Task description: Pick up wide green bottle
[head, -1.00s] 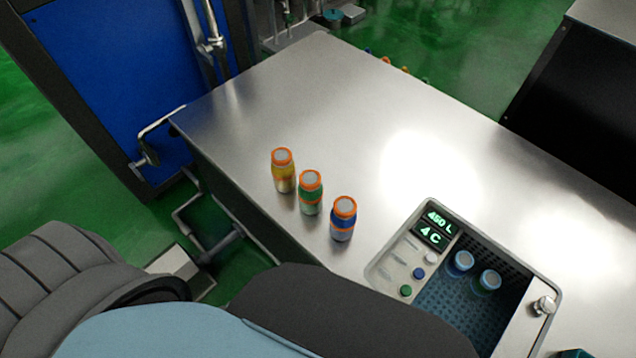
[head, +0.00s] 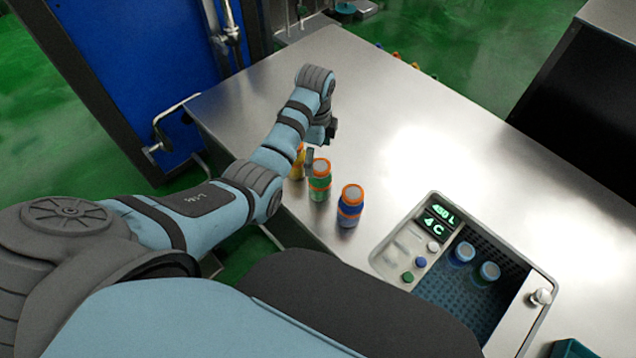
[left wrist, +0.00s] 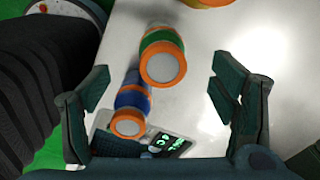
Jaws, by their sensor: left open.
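The wide green bottle (head: 319,183) has an orange-rimmed cap and stands upright on the steel counter, between a yellow bottle (head: 298,165) and a blue bottle (head: 349,207). My left gripper (head: 318,140) is over the counter, just behind the bottle row in the head view. In the left wrist view, my left gripper (left wrist: 160,88) is open and empty. The green bottle (left wrist: 160,50) shows between and beyond its fingers, with the blue bottle (left wrist: 131,103) below it. My left arm partly hides the yellow bottle in the head view. My right gripper is not in view.
A cooler unit (head: 378,260) set in the counter (head: 410,110) holds two bottles (head: 474,262) and has a lit display (head: 438,223). The counter behind the row is clear. A blue panel (head: 130,70) with a handle stands left of the counter.

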